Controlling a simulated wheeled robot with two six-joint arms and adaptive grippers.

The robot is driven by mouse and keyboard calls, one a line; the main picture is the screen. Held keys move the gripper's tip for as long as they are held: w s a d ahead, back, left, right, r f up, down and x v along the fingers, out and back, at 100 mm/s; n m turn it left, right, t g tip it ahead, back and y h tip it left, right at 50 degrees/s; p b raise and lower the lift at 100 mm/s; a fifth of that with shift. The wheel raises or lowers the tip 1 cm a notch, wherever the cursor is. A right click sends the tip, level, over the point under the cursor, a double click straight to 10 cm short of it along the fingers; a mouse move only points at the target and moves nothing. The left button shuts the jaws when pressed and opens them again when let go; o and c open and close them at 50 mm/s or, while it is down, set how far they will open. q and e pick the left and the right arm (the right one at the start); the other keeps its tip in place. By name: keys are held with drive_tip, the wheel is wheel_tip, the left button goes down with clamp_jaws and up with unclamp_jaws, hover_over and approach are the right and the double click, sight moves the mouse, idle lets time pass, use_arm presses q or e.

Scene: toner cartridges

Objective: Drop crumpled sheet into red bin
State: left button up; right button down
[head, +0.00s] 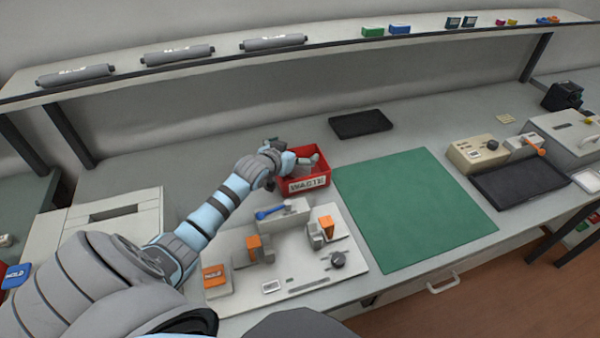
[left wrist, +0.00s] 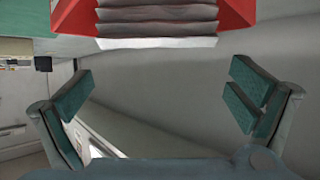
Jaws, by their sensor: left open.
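The red bin (head: 308,184), with a white label on its front, stands on the bench behind the fixture board. My left gripper (head: 275,152) is at the bin's left back side, small and partly hidden by its own wrist. In the left wrist view my left gripper (left wrist: 160,95) is open, its green-padded fingers wide apart with nothing between them. Beyond the fingers, at the top edge, a grey-white pleated sheet (left wrist: 157,22) lies between the red walls of the bin (left wrist: 235,12), apart from the fingers. My right gripper is not in view.
The white fixture board (head: 335,285) with orange-marked blocks lies in front of the bin. A green mat (head: 410,205) is clear to the right. A black tray (head: 360,124) lies behind. A shelf with grey rollers (head: 178,55) runs above the back of the bench.

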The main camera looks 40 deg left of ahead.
use_arm(q)
drive_tip(key=v, duration=1.2)
